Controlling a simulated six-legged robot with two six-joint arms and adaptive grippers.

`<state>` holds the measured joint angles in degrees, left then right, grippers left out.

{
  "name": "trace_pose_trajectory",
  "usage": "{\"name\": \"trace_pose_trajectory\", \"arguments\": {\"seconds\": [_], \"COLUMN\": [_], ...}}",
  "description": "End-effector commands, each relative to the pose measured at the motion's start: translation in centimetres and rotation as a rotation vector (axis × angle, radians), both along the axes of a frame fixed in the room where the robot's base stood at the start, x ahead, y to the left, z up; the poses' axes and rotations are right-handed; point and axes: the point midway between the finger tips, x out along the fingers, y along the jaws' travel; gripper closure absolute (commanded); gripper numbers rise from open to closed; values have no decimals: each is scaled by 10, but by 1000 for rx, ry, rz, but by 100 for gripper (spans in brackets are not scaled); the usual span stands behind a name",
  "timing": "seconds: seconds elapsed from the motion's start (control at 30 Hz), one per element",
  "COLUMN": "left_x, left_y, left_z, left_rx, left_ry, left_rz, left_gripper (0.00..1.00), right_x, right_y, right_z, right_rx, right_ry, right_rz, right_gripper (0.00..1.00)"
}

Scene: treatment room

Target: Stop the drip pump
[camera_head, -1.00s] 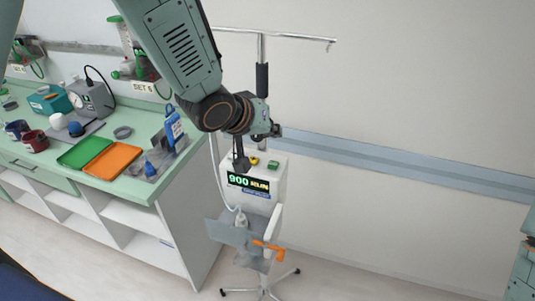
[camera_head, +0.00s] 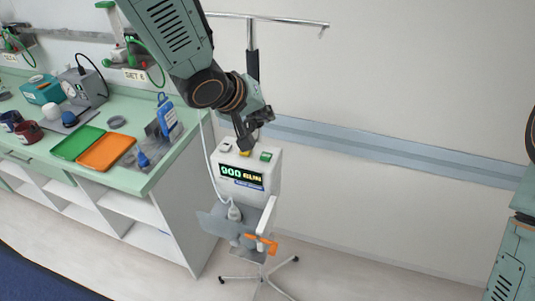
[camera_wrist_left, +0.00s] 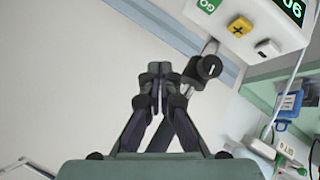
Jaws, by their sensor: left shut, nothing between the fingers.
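The drip pump (camera_head: 272,178) is a white box on a wheeled pole. Its lit display (camera_head: 242,176) appears to read "900 RUN". On its top are a white button (camera_head: 226,146), a yellow button (camera_head: 244,153) and a green button (camera_head: 266,156). In the left wrist view the green button (camera_wrist_left: 208,6) is marked "GO", and the yellow button (camera_wrist_left: 240,27) bears a dark cross. My left gripper (camera_head: 246,145) is shut and empty, pointing down close above the yellow button in the head view. The left wrist view shows its fingertips (camera_wrist_left: 158,74) apart from the buttons. My right gripper is out of view.
The pole (camera_head: 252,50) rises behind the pump. A grey tray and orange clamp (camera_head: 262,244) sit below it. Floor at right is clear.

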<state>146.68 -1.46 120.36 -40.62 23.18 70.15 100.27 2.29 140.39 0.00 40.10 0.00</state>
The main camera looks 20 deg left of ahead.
Motion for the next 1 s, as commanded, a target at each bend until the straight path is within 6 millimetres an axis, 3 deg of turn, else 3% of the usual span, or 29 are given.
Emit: {"name": "trace_pose_trajectory", "arguments": {"seconds": [0.37, 1.0], "left_x": [2, 3], "left_y": [1, 1], "left_z": [-22, -78], "left_rx": [0, 0], "left_ry": [2, 1], "left_rz": [2, 2], "left_gripper": [100, 100], "right_x": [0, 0], "right_y": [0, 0], "right_z": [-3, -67], "right_rx": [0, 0], "right_ry": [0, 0], "right_rz": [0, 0], "right_gripper": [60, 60]}}
